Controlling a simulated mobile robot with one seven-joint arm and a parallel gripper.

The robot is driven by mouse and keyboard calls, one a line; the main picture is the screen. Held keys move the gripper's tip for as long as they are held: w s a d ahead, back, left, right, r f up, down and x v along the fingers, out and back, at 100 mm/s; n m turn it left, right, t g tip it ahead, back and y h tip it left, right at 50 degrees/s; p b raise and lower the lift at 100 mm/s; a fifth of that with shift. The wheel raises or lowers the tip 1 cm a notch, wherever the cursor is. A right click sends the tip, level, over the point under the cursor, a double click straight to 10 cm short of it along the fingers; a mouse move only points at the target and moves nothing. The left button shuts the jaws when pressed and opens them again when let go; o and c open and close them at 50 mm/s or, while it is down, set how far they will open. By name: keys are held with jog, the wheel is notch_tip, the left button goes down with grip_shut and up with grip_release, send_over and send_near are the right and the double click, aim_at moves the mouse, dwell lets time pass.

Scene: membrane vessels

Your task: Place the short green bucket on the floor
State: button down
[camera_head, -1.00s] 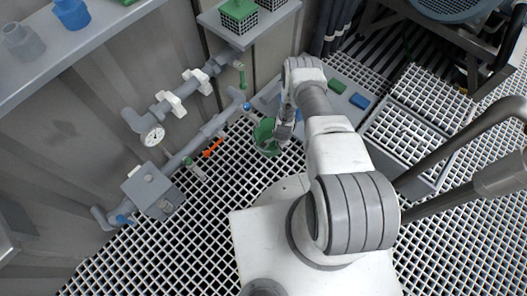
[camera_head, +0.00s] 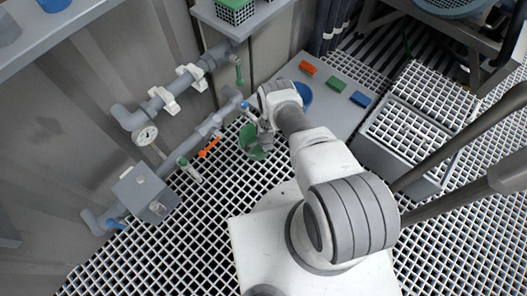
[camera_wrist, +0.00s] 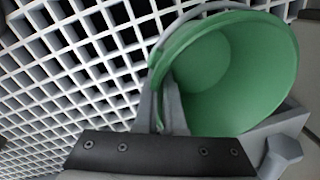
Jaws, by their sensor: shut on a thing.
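The green bucket (camera_head: 250,143) hangs beside the pipes over the grated floor in the head view. In the wrist view the green bucket (camera_wrist: 240,65) fills the upper right, tilted, with its open mouth facing the camera and its inside empty. My gripper (camera_wrist: 165,110) is shut on the bucket at its near rim. In the head view my gripper (camera_head: 264,142) is at the bucket's right side and partly covers it. I cannot tell how far the bucket is above the grating.
Grey pipes with a gauge (camera_head: 146,134) and an orange valve handle (camera_head: 209,147) run along the left wall. A grey platform (camera_head: 335,115) at the right holds a blue bucket (camera_head: 304,95) and small coloured blocks. White grating (camera_head: 225,190) lies open in front.

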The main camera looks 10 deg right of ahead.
jog(key=shift+f, duration=0.1)
jog(key=c, duration=1)
grip_release()
notch_tip(320, 180, up, 12)
jog(key=s+p, duration=0.1)
jog(key=p, duration=0.4)
jog(key=shift+d+p, duration=0.15)
jog(key=shift+p, duration=0.25)
jog(key=shift+s, duration=0.1)
